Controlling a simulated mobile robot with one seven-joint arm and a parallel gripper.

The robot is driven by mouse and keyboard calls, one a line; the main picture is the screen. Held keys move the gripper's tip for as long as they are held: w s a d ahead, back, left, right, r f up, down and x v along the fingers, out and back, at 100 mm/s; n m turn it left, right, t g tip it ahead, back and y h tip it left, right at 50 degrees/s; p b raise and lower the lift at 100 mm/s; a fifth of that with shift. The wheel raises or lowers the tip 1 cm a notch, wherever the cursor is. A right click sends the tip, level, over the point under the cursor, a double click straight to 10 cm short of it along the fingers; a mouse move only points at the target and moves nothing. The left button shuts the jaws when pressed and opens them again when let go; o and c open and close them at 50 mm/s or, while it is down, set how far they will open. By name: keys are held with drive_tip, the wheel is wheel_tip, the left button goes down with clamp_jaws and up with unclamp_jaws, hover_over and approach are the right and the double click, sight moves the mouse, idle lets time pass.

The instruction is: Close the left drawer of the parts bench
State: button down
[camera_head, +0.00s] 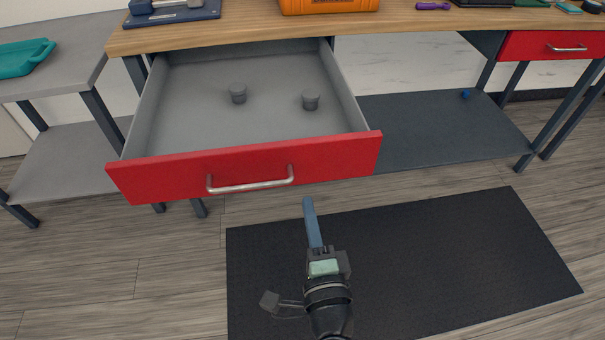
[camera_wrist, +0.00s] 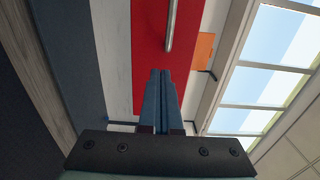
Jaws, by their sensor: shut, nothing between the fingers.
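The left drawer (camera_head: 250,171) of the parts bench (camera_head: 230,37) is pulled out, with a red front and a silver bar handle (camera_head: 250,185). In the wrist view the shut fingers (camera_wrist: 160,75) point toward the red drawer front (camera_wrist: 150,50), with the handle (camera_wrist: 172,25) above the fingertips. Whether the fingertips touch the front cannot be told.
The right red drawer (camera_head: 553,45) looks shut. A lower shelf (camera_head: 440,130) spans under the bench. A grey side table (camera_head: 60,60) with a teal tray (camera_head: 25,58) stands at left. A black mat (camera_head: 400,270) covers the floor in front, with free floor around it.

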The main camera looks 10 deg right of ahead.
sight(300, 168)
drive_tip(key=w, duration=0.7)
drive_tip(key=shift+w, duration=0.2)
